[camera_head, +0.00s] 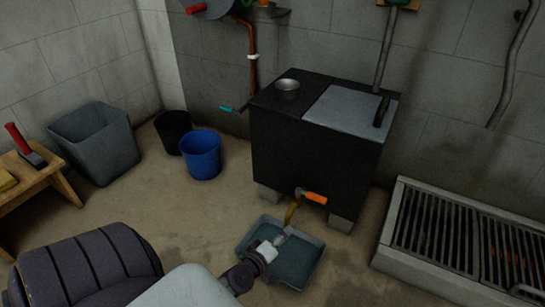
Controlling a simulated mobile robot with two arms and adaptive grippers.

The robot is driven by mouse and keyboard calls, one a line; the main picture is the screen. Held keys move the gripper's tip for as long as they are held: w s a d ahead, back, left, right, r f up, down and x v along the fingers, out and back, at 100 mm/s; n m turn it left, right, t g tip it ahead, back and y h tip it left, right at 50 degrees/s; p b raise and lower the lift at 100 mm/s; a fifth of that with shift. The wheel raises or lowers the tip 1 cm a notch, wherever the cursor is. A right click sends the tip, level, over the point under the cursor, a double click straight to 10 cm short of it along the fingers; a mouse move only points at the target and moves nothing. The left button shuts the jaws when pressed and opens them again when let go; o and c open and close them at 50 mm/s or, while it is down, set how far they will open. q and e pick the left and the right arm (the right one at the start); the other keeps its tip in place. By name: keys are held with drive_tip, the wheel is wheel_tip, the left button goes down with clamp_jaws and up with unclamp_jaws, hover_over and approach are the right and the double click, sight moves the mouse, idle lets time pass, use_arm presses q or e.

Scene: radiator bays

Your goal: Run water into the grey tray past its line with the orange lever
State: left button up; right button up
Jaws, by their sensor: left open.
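The grey tray (316,270) lies on the floor in front of the black tank (310,150). Its inside looks dark blue-grey; I cannot make out its line or the water level. A brass spout (293,211) low on the tank's front points down over the tray's back edge. The orange lever (315,198) lies roughly level, pointing right from the spout's top. A pale patch below the spout is too small to tell as water or fingertip. My left gripper (274,245) is open over the tray's left part, apart from the lever, and hides some of the tray. My right gripper is out of view.
A blue bucket (201,160), a black bucket (172,130) and a grey bin (98,145) stand at the left. A wooden bench (55,185) is at the far left. A slatted grate (390,258) fills the right. Floor around the tray is clear.

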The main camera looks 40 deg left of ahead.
use_arm(q)
drive_tip(key=s+d+m+g+h+p, duration=0.1)
drive_tip(key=s+d+m+g+p, duration=0.3)
drive_tip(key=p, duration=1)
drive_tip(key=s+m, duration=0.2)
drive_tip(key=s, duration=0.2)
drive_tip(key=shift+s+f+m+h+p, duration=0.4)
drive_tip(key=shift+d, duration=0.15)
